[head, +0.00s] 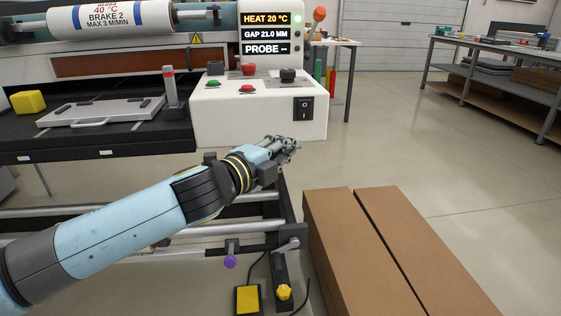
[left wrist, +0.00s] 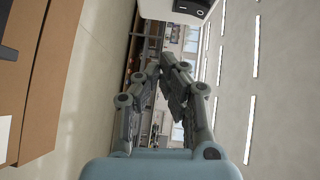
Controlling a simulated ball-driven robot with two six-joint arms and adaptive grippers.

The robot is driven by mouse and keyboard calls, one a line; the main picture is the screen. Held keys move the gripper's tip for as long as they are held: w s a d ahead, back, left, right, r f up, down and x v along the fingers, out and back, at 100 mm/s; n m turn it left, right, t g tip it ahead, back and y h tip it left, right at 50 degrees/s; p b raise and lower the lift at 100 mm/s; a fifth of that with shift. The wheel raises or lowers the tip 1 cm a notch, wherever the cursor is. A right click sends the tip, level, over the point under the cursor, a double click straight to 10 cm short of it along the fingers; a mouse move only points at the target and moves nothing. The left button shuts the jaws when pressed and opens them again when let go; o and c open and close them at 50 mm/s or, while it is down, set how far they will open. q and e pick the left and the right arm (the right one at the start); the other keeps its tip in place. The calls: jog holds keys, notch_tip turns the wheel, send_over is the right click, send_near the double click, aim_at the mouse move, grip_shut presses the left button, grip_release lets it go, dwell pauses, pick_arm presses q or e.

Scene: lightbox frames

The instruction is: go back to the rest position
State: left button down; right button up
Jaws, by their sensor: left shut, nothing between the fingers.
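My left gripper (head: 287,146) reaches in from the left in the head view, in front of and just below the white control box (head: 258,115). Its fingers are shut with nothing between them. In the left wrist view the fingertips of the left gripper (left wrist: 160,68) come together, with shelving and windows far behind. I cannot tell from these views whether the gripper touches the control box. My right gripper is in neither view.
Brown cardboard boxes (head: 350,255) stand to the right of my left arm. A machine rail (head: 180,232) runs beneath the arm. A yellow pedal (head: 248,299) lies low in the middle. A grey workbench (head: 500,55) stands far right. The floor between is open.

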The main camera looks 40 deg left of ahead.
pick_arm(q)
jog(key=shift+s, duration=0.9)
